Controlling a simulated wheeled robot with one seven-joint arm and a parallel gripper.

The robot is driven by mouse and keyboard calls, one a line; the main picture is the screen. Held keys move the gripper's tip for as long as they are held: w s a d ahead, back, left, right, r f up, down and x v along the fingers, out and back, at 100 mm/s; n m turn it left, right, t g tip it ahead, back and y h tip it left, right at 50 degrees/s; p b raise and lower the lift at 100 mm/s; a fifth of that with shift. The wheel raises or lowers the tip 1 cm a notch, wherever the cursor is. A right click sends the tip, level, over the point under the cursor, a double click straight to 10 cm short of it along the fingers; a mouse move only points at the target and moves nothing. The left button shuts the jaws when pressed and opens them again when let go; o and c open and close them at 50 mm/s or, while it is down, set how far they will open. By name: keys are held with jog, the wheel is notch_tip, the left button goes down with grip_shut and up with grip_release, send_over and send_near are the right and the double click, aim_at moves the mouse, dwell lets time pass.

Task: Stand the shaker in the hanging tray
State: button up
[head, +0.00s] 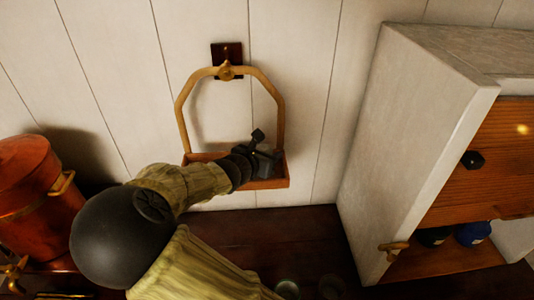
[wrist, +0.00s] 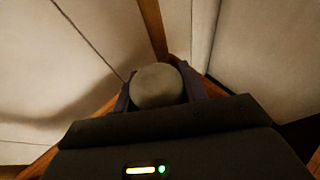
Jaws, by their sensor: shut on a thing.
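The hanging tray (head: 271,184) is a shallow wooden tray under a looped wooden handle, hung from a dark wall bracket in the head view. My gripper (head: 262,152) is at the tray, over its right part. In the wrist view the shaker (wrist: 157,86) shows as a rounded grey top between the two fingers of my gripper (wrist: 160,92), which are shut on it. Wooden strips of the tray and handle (wrist: 153,30) show around it. The shaker's lower part is hidden, so I cannot tell whether it touches the tray floor.
A red-brown lidded vessel (head: 30,190) with a brass handle stands at the left. A white cabinet (head: 395,130) with wooden shelves stands at the right, with blue items (head: 473,233) inside. A dark wooden counter (head: 255,240) lies below the tray.

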jog(key=o, duration=1)
jog(key=shift+f, duration=0.1)
jog(key=shift+a+r+p, duration=0.1)
jog(key=shift+r+p, duration=0.15)
jog(key=shift+p, duration=0.05)
jog(key=v, duration=1.2)
jog(key=shift+f, duration=0.15)
